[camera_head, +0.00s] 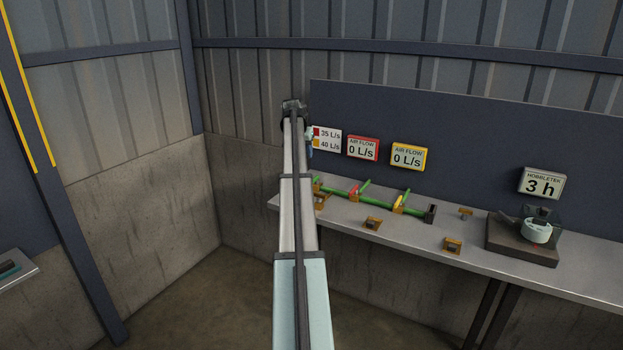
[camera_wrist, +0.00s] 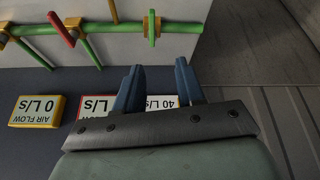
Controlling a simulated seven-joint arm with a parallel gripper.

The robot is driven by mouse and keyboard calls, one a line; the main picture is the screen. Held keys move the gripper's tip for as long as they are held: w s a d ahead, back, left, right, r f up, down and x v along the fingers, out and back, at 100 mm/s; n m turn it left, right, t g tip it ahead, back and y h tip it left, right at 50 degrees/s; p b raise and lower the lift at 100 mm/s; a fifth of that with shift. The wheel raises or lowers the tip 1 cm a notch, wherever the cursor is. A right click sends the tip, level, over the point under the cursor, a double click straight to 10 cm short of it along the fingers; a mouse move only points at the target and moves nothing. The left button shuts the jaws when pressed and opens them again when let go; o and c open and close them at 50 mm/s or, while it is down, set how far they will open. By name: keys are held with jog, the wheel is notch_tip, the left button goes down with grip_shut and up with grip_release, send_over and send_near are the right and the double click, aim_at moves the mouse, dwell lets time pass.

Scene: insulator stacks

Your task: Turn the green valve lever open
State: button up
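The green lever (camera_wrist: 152,30) stands across the green pipe (camera_wrist: 185,27) at a yellow fitting in the wrist view. In the head view, a small green piece (camera_head: 316,184) beside my arm may be this lever; my arm partly covers that end of the pipe. My gripper (camera_wrist: 159,66) is open and empty. Its two dark blue fingers point toward the pipe, and the green lever lies ahead of the gap between them, apart from both. In the head view the gripper is mostly hidden by my arm near the white sign.
A red lever (camera_head: 354,191) and a yellow lever (camera_head: 399,201) sit along the same pipe on the grey shelf (camera_head: 470,255). Flow signs, red-framed (camera_head: 362,148) and yellow-framed (camera_head: 408,157), hang behind. Small brackets (camera_head: 373,223) lie in front. A dark block with a gauge (camera_head: 537,232) stands right.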

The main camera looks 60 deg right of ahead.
jog(key=m, duration=0.2)
send_near(314, 182)
jog(key=shift+m+g+y, duration=0.3)
jog(key=x, duration=0.4)
jog(key=w+x, duration=0.1)
jog(key=x, duration=0.2)
jog(key=shift+d, duration=0.3)
grip_shut()
dwell(0.4)
